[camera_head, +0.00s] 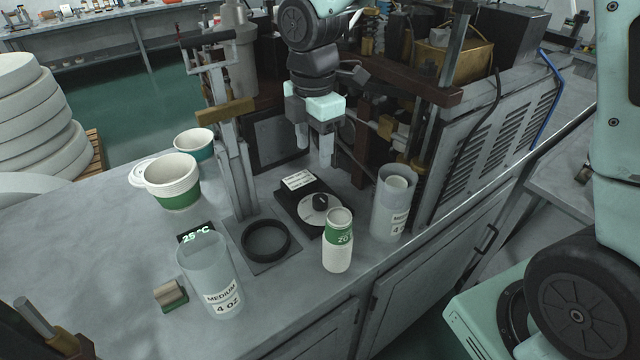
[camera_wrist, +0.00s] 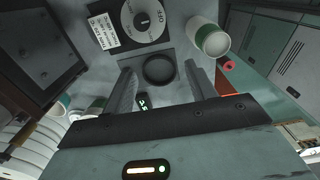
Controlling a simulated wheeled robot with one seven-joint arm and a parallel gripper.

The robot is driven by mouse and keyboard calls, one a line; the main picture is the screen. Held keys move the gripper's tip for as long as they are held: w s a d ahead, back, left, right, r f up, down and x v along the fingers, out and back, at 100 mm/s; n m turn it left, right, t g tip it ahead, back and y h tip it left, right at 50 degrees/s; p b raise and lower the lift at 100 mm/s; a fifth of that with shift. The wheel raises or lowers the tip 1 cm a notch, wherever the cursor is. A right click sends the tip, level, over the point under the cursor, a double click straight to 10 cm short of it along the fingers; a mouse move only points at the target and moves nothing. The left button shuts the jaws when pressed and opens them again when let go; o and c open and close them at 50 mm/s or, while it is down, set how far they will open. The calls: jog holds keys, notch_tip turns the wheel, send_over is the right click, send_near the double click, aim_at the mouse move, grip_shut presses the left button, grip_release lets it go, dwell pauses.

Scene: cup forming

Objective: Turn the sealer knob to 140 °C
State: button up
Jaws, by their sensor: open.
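The sealer knob (camera_head: 320,201) is a small black knob on a pale round dial, on a black box (camera_head: 292,211) with a white label. In the wrist view the knob (camera_wrist: 143,19) shows at the top, from above; its setting is too small to read. A small display (camera_head: 196,236) reads 25 °C in green. My gripper (camera_head: 314,158) is open and empty, hanging with fingers down above and behind the dial box, apart from the knob. In the wrist view my gripper (camera_wrist: 158,68) has its two fingers spread, with the knob beyond their tips.
A black ring (camera_head: 266,241) lies left of the dial box. A green-white cup stack (camera_head: 338,240) and a clear tube (camera_head: 394,204) stand close on its right. A MEDIUM 4 OZ tube (camera_head: 211,277) stands front left. Machine columns (camera_head: 234,165) rise beside my gripper.

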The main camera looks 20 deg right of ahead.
aim_at(320, 199)
jog(key=w+d+n, duration=0.2)
jog(key=w+d, duration=0.1)
jog(key=w, duration=0.1)
notch_tip(320, 199, down, 17)
jog(key=p, duration=0.4)
jog(key=shift+f, duration=0.1)
jog(key=c, duration=1)
